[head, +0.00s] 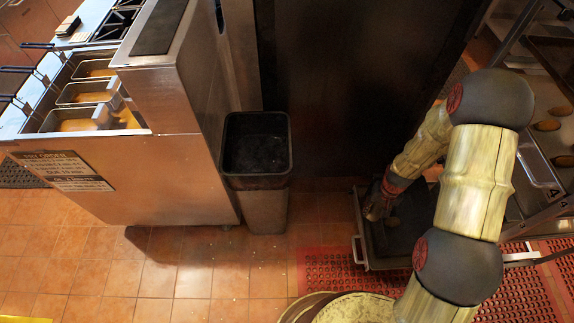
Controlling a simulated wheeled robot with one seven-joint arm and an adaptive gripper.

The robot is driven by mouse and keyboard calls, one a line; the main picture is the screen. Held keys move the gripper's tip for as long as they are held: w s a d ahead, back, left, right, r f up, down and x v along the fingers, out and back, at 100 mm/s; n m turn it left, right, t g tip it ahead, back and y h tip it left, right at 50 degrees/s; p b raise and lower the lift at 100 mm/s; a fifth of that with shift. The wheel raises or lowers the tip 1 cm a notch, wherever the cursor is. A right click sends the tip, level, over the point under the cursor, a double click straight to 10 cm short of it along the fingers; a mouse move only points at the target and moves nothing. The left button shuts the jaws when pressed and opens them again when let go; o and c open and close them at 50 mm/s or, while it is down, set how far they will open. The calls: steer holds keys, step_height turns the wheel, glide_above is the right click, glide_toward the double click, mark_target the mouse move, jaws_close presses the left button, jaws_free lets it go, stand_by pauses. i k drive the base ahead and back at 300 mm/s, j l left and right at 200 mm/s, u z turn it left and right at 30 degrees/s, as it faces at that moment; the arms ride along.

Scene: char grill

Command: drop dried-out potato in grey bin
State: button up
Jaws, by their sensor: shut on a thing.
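The grey bin (265,208) stands upright on the tiles in the middle of the head view, with a dark open top. It is beside the steel fryer cabinet. My gripper (374,213) is to the right of the bin, low over a dark tray, and points down. It is shut on a potato, which is mostly hidden by the fingers and the dark background. A small brownish shape (393,222) shows just right of the fingertips; I cannot tell whether it is the held potato or another one.
The dark tray (385,262) with a metal handle sits low at the rack. Several potatoes (547,125) lie on the rack at the right. The fryer cabinet (150,180) is left of the bin. A red mat (325,270) and open tiles lie in front.

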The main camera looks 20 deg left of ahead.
mark_target(254, 159)
steer(key=j+z, duration=0.1)
steer(key=j, duration=0.35)
steer(key=k+j+z, duration=0.1)
steer(key=j, duration=0.3)
steer(key=k+j+z, duration=0.1)
steer(key=j, duration=0.35)
steer(key=k+j, duration=0.15)
steer(key=j, duration=0.25)
steer(key=k+j+z, duration=0.15)
steer(key=j, duration=0.3)
steer(key=k+j+z, duration=0.1)
steer(key=j, duration=0.3)
